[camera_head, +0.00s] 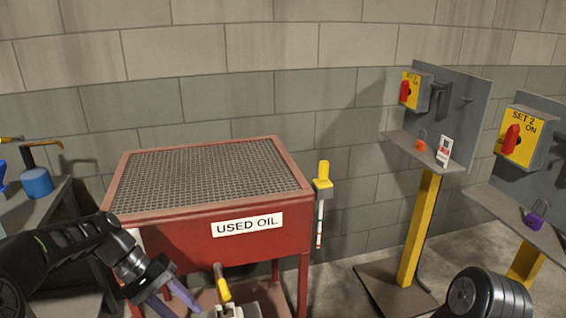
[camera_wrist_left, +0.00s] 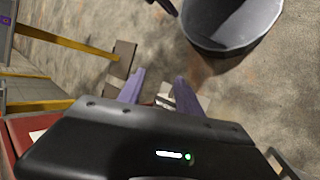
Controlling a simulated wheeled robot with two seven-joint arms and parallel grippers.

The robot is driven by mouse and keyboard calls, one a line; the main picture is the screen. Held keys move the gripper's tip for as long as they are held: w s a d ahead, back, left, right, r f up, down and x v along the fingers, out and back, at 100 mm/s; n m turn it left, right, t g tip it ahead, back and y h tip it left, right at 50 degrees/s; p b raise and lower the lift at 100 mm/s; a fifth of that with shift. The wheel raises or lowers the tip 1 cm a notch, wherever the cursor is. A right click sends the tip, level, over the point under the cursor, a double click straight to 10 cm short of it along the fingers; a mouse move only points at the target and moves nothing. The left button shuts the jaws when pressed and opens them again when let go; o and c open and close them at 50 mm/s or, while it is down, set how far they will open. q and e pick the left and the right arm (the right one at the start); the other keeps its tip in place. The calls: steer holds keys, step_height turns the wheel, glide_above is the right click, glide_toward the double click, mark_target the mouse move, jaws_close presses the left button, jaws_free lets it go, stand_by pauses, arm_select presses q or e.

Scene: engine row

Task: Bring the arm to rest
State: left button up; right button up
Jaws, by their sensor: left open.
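My left arm (camera_head: 75,248) comes in from the left in the head view, in front of the red used oil tank. My left gripper (camera_head: 183,296) is low at the tank's front left, its purple-grey fingers pointing down and right. In the left wrist view the two fingers (camera_wrist_left: 158,92) stand apart, with no object clearly held between them. A pale part shows beyond their tips, and I cannot tell whether it touches them. My right gripper is out of view; a black ribbed part of mine shows at the bottom right.
The used oil tank (camera_head: 170,225) has a mesh top and a yellow-handled valve (camera_head: 222,284) close to the gripper. A yellow-topped gauge (camera_head: 322,182) is at its right. Two switch stands (camera_head: 417,225) are on the right. A grey bucket (camera_wrist_left: 232,45) shows in the wrist view.

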arm_select(q)
steer(key=w+a+f+n+t+y, duration=0.1)
steer(key=w+f+t+y, duration=0.1)
steer(key=w+f+t, duration=0.35)
step_height(320, 180, down, 13)
steer(key=s+d+y, duration=0.2)
steer(key=d, duration=0.1)
steer(key=s+d+f+g, duration=0.1)
steer(key=s+d+f, duration=0.3)
steer(key=s, duration=0.4)
steer(key=s+d+f+m+g, duration=0.1)
steer(key=s+d+f, duration=0.3)
steer(key=s, duration=0.4)
steer(key=s+d+f+m+g, duration=0.1)
steer(key=s+d+f, duration=0.3)
steer(key=s, duration=0.5)
steer(key=shift+d+f, duration=0.2)
steer(key=shift+d, duration=0.2)
stand_by(3.7)
